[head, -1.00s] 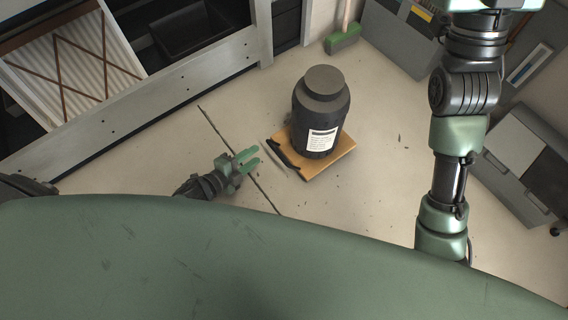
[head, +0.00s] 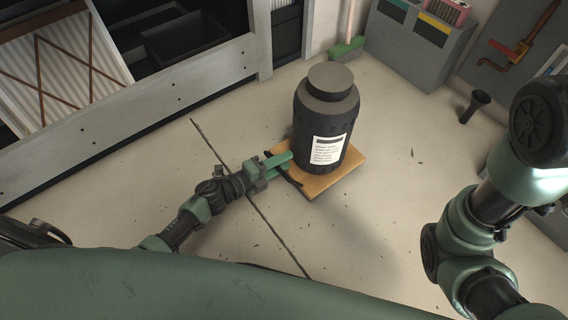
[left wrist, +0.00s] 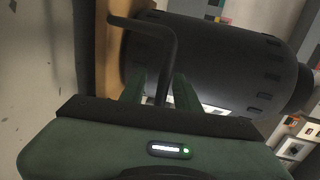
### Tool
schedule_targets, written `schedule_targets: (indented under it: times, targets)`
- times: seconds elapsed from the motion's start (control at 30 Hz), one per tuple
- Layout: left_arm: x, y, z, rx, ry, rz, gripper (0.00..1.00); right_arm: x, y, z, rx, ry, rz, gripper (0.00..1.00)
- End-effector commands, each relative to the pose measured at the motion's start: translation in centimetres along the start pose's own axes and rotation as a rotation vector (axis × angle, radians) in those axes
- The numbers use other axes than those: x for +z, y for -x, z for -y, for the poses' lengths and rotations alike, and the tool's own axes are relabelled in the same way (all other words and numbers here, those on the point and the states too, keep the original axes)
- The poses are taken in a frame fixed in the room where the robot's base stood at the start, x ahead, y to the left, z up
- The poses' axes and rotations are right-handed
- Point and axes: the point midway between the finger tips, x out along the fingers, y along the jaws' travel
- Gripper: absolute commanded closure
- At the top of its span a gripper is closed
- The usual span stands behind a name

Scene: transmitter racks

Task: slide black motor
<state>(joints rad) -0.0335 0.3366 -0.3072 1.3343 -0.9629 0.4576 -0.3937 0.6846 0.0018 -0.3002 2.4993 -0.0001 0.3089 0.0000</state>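The black motor (head: 326,115), a dark ribbed cylinder with a narrower top cap and a white label, stands upright on a flat wooden board (head: 322,187). A black bar handle (head: 292,182) sits on the board's left edge. My left gripper (head: 284,162) reaches that edge from the left. In the left wrist view the green fingers (left wrist: 160,82) lie apart on either side of the black handle (left wrist: 150,27), with the motor (left wrist: 210,60) just beyond. Gaps show beside the bar. My right arm is at the right; its gripper is out of view.
Shelving with a black bin (head: 185,40) runs along the upper left. A green broom (head: 346,49) leans at the back wall. A grey cabinet (head: 412,45) stands at the upper right, and a dark flared object (head: 474,106) is on the floor. Floor around the board is clear.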

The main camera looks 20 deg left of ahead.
Motion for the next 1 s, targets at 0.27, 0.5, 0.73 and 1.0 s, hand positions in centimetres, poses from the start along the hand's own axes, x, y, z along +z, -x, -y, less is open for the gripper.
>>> schedule_targets:
  times: [0.27,0.5,0.73,1.0]
  targets:
    - [0.04,-0.65,0.02,0.001,0.000,0.001,0.68,-0.30,-0.17,0.09,-0.003,0.001,-0.009,0.64]
    - [0.04,-0.62,0.02,0.001,0.000,0.001,1.00,-0.31,-0.17,0.10,-0.004,0.001,-0.009,0.64]
    - [0.04,-0.61,-0.01,0.001,0.000,0.001,1.00,-0.32,-0.17,0.11,-0.004,0.001,-0.009,0.64]
    - [0.03,-0.59,-0.03,0.001,0.000,0.001,1.00,-0.32,-0.16,0.11,-0.004,0.001,-0.009,0.64]
